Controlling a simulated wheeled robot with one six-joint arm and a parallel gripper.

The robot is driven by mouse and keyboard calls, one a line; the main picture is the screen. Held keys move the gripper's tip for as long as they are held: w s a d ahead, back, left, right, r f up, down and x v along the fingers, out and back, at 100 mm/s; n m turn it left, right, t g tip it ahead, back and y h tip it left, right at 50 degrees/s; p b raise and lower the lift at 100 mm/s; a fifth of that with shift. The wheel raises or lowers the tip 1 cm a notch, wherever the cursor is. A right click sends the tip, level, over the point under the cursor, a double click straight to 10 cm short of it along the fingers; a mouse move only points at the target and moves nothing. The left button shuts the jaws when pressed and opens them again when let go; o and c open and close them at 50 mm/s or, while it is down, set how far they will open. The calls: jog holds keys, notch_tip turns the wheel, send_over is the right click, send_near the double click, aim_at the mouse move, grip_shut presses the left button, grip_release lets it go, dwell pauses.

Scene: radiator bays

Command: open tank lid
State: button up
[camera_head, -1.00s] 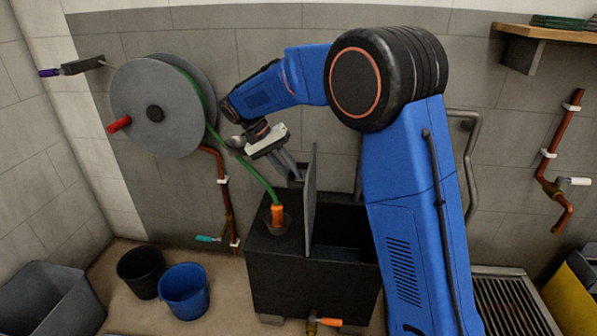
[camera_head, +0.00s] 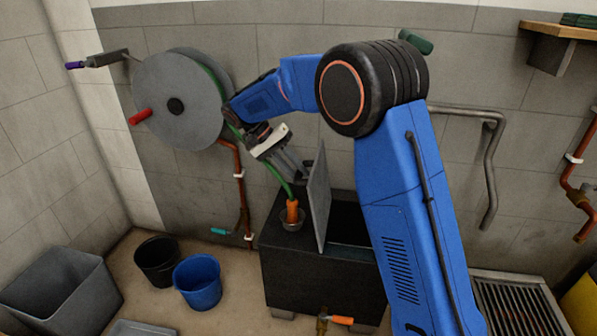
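The dark tank (camera_head: 318,272) stands on the floor against the wall. Its grey lid (camera_head: 319,200) stands raised, close to upright, and the dark opening (camera_head: 348,222) shows to the right of it. My gripper (camera_head: 299,176) is just left of the lid's upper part, pointing down and right. Its fingers are small and dark here; whether they touch the lid, and how far apart they are, I cannot tell. A green hose (camera_head: 279,179) with an orange nozzle (camera_head: 292,211) ends in a funnel on the tank's left top, close below my gripper.
A grey hose reel (camera_head: 176,105) with a red handle is on the wall at left. A black bucket (camera_head: 158,262), a blue bucket (camera_head: 198,282) and a grey bin (camera_head: 62,290) stand left of the tank. A floor grate (camera_head: 512,305) lies at right.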

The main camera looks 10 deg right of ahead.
jog(key=o, duration=0.4)
jog(key=shift+w+a+f, duration=0.1)
jog(key=shift+a+f, duration=0.2)
jog(key=shift+a, duration=0.2)
jog(key=shift+c, duration=0.2)
jog(key=shift+r, duration=0.15)
jog(key=shift+d+r, duration=0.1)
jog(key=v, duration=1.2)
